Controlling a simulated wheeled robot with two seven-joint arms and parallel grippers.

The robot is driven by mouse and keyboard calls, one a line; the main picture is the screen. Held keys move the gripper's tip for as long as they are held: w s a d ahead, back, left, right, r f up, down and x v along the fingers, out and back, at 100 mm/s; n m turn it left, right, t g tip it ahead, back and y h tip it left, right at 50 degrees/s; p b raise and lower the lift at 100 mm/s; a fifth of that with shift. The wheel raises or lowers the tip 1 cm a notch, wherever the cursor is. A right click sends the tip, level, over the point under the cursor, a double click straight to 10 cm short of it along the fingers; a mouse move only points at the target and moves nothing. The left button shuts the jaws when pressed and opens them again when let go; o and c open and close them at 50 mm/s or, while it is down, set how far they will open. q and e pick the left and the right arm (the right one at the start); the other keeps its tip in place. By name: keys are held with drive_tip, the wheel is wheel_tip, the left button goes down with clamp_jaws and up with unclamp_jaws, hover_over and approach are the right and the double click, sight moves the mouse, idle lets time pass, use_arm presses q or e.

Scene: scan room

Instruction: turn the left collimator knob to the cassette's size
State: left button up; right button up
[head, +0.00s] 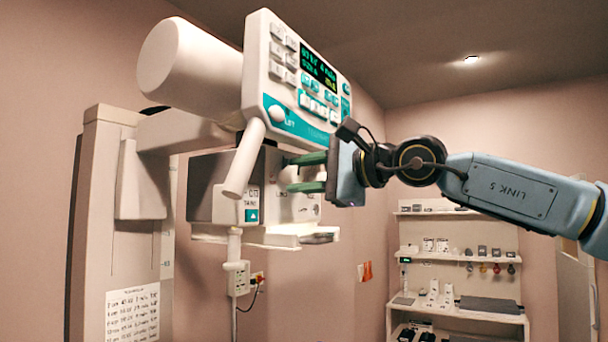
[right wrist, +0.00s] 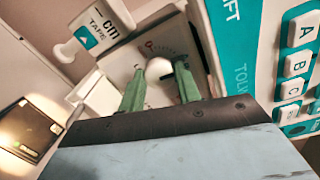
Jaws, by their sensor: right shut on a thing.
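The collimator (head: 270,195) is a box with a grey side and a pale front, hanging under the white tube head with its control panel (head: 305,80). My right gripper (head: 291,172) reaches in from the right, its green fingers at the collimator's front. In the right wrist view a round white knob (right wrist: 158,70) sits between the two fingertips (right wrist: 158,78), and the gripper is shut on it. A curved scale with small marks shows beside the knob; its values are too small to read. In the head view the fingers hide the knob. My left gripper is out of view.
A white handle (head: 243,160) slants down from the panel near my fingers. A pale ledge (head: 265,236) juts below the collimator. A white shelf unit (head: 455,262) at the back right carries small items and a dark flat slab (head: 490,304).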

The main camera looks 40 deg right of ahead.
drive_tip(key=o, duration=1)
drive_tip(key=b+v, duration=0.4)
drive_tip(key=v, duration=0.9)
drive_tip(key=shift+s, duration=0.2)
